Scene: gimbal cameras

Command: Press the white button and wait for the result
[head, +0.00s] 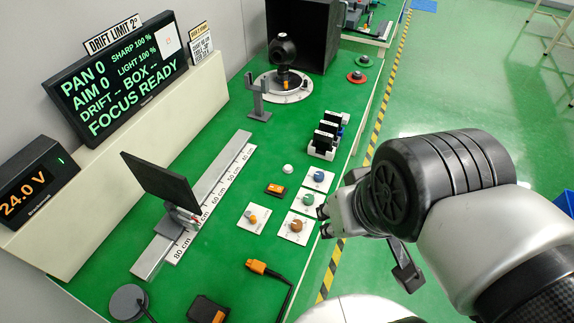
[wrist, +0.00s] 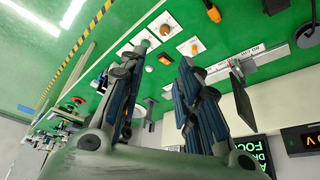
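The white button (head: 288,169) is a small pale dome on the green bench, beside an orange rocker switch (head: 276,189) and a plate with a teal knob (head: 306,200). My gripper (head: 323,221) is in the head view at the bench's right edge, to the right of the knob plates and apart from the button. The wrist view shows its two fingers spread open and empty (wrist: 163,62). The display board (head: 118,72) reads PAN 0, AIM 0, SHARP 100 %, LIGHT 100 %, blank DRIFT and BOX, and FOCUS READY.
Plates with a blue knob (head: 319,180), a brown knob (head: 296,226) and an orange knob (head: 252,217) crowd near the button. A ruler rail (head: 208,187) carries a dark panel (head: 160,182). A camera gimbal (head: 283,78) stands farther back. A 24.0 V meter (head: 32,188) is at left.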

